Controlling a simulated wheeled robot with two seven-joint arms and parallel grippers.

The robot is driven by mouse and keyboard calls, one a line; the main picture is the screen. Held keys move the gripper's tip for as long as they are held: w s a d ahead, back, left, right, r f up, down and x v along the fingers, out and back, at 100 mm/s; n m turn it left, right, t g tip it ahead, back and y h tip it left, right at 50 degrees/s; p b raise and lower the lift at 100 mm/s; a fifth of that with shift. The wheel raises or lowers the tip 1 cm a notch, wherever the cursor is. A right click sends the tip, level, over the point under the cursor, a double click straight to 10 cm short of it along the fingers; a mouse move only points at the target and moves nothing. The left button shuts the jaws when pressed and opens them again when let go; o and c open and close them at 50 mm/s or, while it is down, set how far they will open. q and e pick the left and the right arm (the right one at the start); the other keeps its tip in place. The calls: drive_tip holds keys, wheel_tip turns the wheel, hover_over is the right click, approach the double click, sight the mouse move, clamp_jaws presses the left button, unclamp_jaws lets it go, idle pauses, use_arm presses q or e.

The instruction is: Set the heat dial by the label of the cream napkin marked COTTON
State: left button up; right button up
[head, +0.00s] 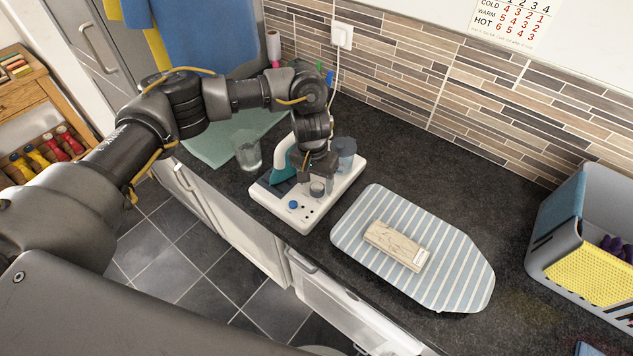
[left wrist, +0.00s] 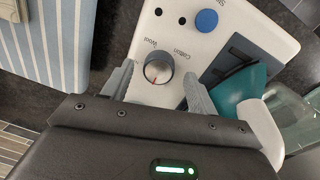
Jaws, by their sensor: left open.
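The cream napkin (head: 393,243) lies folded on the striped board, with a small pale label at its right end, too small to read. The heat dial (left wrist: 159,68) is a round grey-rimmed knob on the white iron base (head: 305,211). Words resembling "Wool" and "Cotton" are printed beside it, upside down in the left wrist view. A red mark shows on the dial's lower part, on the side away from the words. My left gripper (head: 316,184) is open above the base, its fingers (left wrist: 157,88) on either side of the dial; contact cannot be told. My right gripper is out of view.
A teal iron (head: 278,178) stands on the base beside a blue button (left wrist: 206,21). A glass (head: 248,152) stands at left, and a blue-grey cup (head: 344,153) behind. The striped board (head: 456,275) and a grey basket (head: 558,205) are at right. A chart (head: 508,20) hangs on the wall.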

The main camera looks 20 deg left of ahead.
use_arm(q)
drive_tip(key=shift+s+d+f, duration=0.1)
drive_tip(key=shift+f, duration=0.45)
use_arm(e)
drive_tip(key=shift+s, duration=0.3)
use_arm(q)
drive_tip(key=c, duration=1)
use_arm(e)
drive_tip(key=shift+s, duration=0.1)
